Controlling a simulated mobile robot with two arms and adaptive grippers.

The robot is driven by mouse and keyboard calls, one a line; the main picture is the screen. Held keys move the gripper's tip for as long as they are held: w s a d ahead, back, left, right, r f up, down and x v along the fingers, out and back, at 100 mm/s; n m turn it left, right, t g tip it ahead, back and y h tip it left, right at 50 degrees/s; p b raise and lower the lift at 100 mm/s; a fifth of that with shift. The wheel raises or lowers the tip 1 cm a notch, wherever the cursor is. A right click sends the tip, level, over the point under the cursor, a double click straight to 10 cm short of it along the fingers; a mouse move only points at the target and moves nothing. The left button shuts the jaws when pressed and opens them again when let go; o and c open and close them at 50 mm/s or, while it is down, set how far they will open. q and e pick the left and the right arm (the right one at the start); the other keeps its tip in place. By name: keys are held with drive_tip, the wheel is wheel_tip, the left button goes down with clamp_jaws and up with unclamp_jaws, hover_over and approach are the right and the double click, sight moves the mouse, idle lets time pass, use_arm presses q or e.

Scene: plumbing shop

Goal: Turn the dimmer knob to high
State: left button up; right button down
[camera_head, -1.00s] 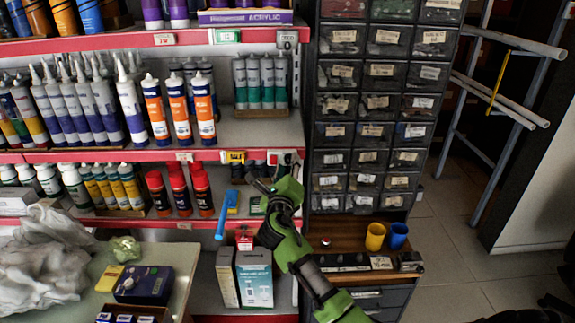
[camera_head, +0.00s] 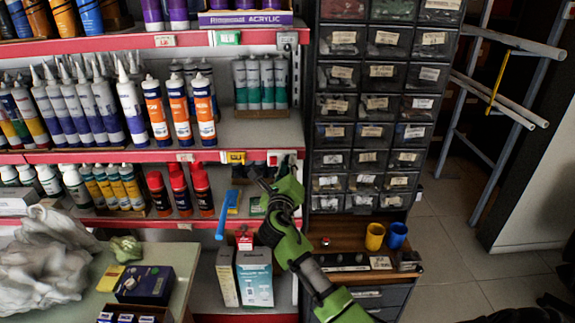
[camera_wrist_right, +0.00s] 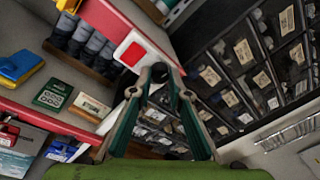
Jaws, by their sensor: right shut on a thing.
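My right gripper (camera_head: 272,179) is at the red front edge of the shelf, beside a white plate with a red square (camera_head: 275,158). In the right wrist view, the fingertips (camera_wrist_right: 167,73) come close together just right of this plate (camera_wrist_right: 132,50), against the shelf edge. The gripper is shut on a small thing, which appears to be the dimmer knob. The fingers hide most of it, so its pointer and setting cannot be read. My left gripper is not in view.
A drawer cabinet (camera_head: 370,105) stands close on the right. Yellow (camera_head: 375,237) and blue (camera_head: 396,235) cups stand on the wooden top. Boxes (camera_head: 254,277) sit below the gripper.

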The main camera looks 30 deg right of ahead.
drive_tip(key=shift+s+d+f+m+t+y+b, duration=0.1)
drive_tip(key=shift+m+t+y+b, duration=0.3)
drive_tip(key=shift+m, duration=4.95)
drive_tip(key=shift+s+d+r+m+t+y+b, duration=0.1)
drive_tip(key=shift+m+t+y, duration=0.5)
drive_tip(key=shift+m, duration=4.8)
drive_tip(key=shift+d+f+m+t+y+b, duration=0.2)
drive_tip(key=shift+m+y, duration=0.5)
drive_tip(key=shift+m, duration=4.65)
drive_tip(key=shift+a+r, duration=0.15)
drive_tip(key=c, duration=1.9)
unclamp_jaws()
